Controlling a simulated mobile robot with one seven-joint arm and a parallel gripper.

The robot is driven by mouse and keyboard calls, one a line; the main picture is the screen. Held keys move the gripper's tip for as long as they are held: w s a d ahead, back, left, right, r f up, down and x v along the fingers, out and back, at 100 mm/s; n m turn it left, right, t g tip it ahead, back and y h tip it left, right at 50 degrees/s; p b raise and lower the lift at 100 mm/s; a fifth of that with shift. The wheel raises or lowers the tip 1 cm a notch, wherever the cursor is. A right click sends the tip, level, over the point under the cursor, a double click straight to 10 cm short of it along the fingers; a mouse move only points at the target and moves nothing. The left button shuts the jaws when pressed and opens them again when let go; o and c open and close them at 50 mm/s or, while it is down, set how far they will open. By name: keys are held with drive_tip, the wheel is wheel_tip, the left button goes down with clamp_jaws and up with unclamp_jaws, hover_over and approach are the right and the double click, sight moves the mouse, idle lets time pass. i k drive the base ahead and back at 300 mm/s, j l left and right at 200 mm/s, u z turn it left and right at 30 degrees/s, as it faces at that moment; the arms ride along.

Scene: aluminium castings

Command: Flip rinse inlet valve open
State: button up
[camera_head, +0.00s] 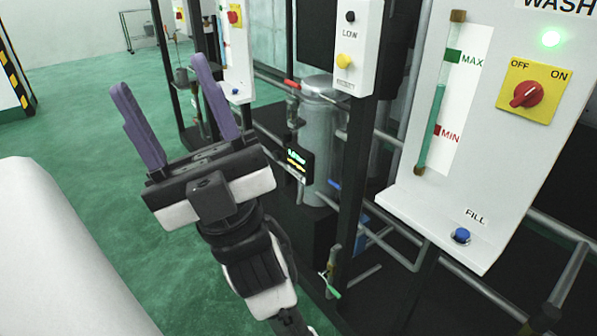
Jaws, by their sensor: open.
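My gripper (160,75) is at upper left, with its two purple fingers spread wide and nothing between them. It points up and away over the green floor. A red lever handle (291,84) sits on pipework beyond and to the right of my gripper, clear of the fingers. A green-handled valve (331,287) is low down, right of my arm. A blue handle or fitting (335,184) shows near the grey tank. No label reading rinse is legible, so I cannot tell which is the rinse inlet valve, or its position.
The WASH panel (470,200) stands close at right, with a level gauge, red knob and blue FILL button. A LOW panel (350,45) on a dark post and a farther panel (237,50) stand behind. A white rounded surface (60,260) fills the lower left.

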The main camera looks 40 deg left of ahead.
sight(337, 185)
drive_tip(key=u, duration=0.9)
drive_tip(key=i+j+u, duration=0.2)
drive_tip(key=i, duration=0.3)
drive_tip(key=i+u, duration=0.2)
drive_tip(key=i, duration=0.3)
